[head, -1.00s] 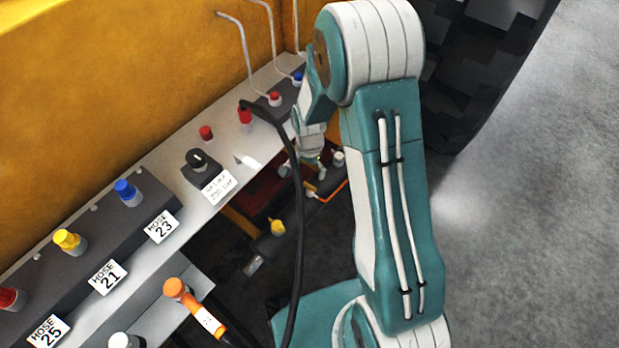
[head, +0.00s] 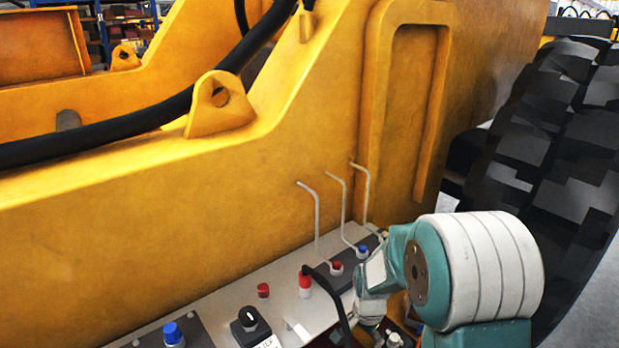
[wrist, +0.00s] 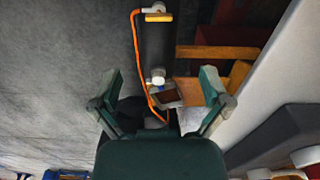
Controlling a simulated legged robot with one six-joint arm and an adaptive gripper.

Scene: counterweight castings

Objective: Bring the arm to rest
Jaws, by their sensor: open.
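My gripper (wrist: 163,108) is open in the wrist view, its two fingers spread wide apart with nothing held between them. Beyond the fingers are an orange cable (wrist: 139,60) and a white cap (wrist: 157,76) on a dark surface. In the head view my teal and white arm (head: 470,270) is bent at the lower right, beside the grey panel. The fingertips cannot be made out there, near the bottom edge.
The panel (head: 230,298) carries a black knob (head: 248,318), red and blue fittings, and thin bent metal pipes (head: 317,215). A black hose (head: 338,300) hangs close to my arm. A yellow machine body (head: 180,225) rises behind; a large tyre (head: 560,150) stands right.

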